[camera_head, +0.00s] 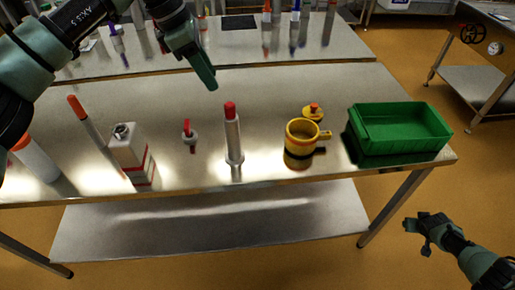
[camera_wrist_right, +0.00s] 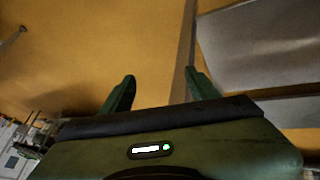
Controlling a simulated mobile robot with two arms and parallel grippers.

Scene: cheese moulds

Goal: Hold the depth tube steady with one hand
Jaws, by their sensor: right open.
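A slim, pale grey tube with a red cap (camera_head: 234,140) stands upright near the front middle of the steel table; it looks like the depth tube. My left gripper (camera_head: 211,85) hangs above the table, behind and a little left of the tube's cap, and does not touch it. Its fingers overlap from this side, so I cannot tell whether it is open. My right gripper (camera_head: 418,224) is out beyond the table's right front corner, low and far from the tube. In the right wrist view its two fingers (camera_wrist_right: 160,85) are apart with nothing between them.
A yellow mug (camera_head: 299,139), a yellow lid with an orange knob (camera_head: 313,113) and a green crate (camera_head: 402,141) stand right of the tube. A small red-handled piece (camera_head: 189,132), a white box (camera_head: 126,148) and an orange-capped bottle (camera_head: 36,160) stand left.

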